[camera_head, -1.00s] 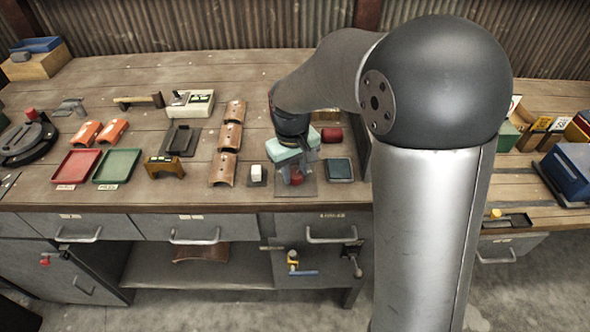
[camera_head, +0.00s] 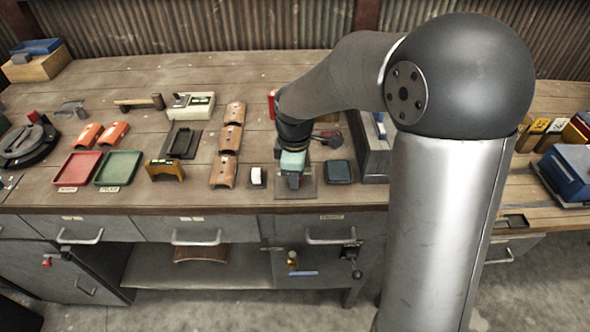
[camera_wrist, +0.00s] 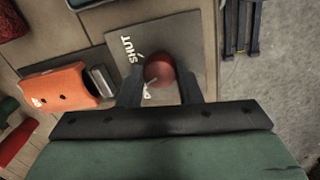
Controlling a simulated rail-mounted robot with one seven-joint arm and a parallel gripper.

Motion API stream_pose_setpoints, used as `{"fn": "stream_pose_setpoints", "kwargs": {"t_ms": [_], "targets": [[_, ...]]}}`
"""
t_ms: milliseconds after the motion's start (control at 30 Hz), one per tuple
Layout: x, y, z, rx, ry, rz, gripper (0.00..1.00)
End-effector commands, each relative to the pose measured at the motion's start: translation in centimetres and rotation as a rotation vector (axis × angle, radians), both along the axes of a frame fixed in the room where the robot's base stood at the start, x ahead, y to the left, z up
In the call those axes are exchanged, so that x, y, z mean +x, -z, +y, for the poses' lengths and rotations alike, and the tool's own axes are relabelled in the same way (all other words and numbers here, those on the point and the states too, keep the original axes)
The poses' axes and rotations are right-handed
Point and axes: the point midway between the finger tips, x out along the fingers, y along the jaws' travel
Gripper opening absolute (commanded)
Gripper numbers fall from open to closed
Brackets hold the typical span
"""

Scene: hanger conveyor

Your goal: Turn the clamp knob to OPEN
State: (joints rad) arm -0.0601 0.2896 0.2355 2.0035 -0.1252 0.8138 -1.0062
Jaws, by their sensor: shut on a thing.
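The clamp knob (camera_wrist: 159,70) is round and red, on a grey plate (camera_wrist: 185,35) with the white word SHUT and a small white mark beside it. My gripper (camera_wrist: 160,88) has its two dark fingers on either side of the knob and is shut on it. Another white mark shows between the fingers, close to the knob; I cannot tell which way the knob points. No OPEN label is readable. In the head view my gripper (camera_head: 291,178) is low over the plate (camera_head: 308,187) near the bench's front edge and hides the knob.
In the wrist view an orange holder (camera_wrist: 58,87) with a grey piece is close to the plate. A grey box (camera_head: 372,155) stands further right.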

Motion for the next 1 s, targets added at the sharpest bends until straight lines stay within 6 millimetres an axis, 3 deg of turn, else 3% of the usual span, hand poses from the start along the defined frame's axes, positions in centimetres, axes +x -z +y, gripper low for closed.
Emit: {"fn": "stream_pose_setpoints", "kwargs": {"t_ms": [500, 1000], "targets": [[0.05, -0.13, -0.05, 0.001, -0.312, -0.001, 0.09], [0.06, -0.05, -0.05, 0.000, -0.362, -0.002, 0.09]]}}
